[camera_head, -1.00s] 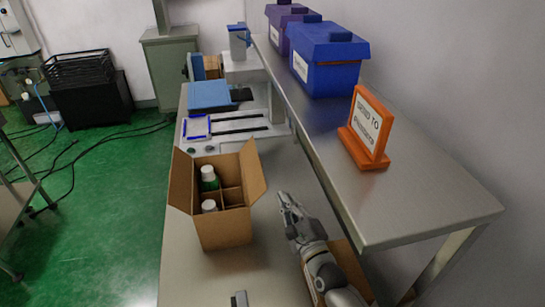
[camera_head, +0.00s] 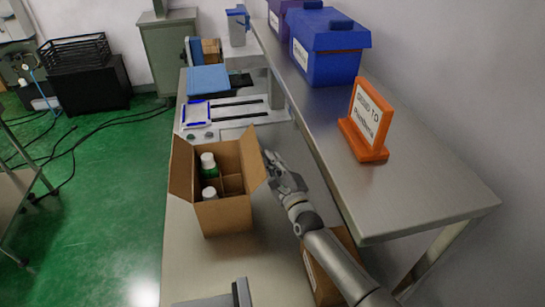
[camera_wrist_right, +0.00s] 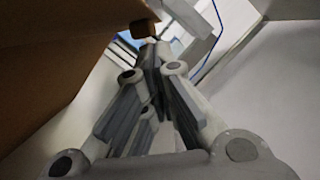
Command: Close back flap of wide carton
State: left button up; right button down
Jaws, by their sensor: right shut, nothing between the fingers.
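The wide carton (camera_head: 228,217) stands open on the metal bench in the head view. Bottles with white caps (camera_head: 208,162) stand in its divided inside. A left flap (camera_head: 183,168) and a right flap (camera_head: 252,162) stand up; I cannot tell whether the far side's cardboard is flap or wall. My right gripper (camera_head: 270,159) is shut and empty, just right of the right flap's far end. In the right wrist view, cardboard fills the upper left beside the closed fingers (camera_wrist_right: 152,48); contact is unclear. A grey part (camera_head: 238,293) at the bottom edge may be my left gripper.
Another cardboard box (camera_head: 325,272) sits under my right arm. A raised metal shelf (camera_head: 405,195) runs along the right, bearing an orange sign (camera_head: 368,122) and a blue bin (camera_head: 325,52). A white device with dark rails (camera_head: 230,120) lies beyond the carton.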

jog(key=shift+w+a, duration=0.15)
jog(key=shift+w, duration=0.15)
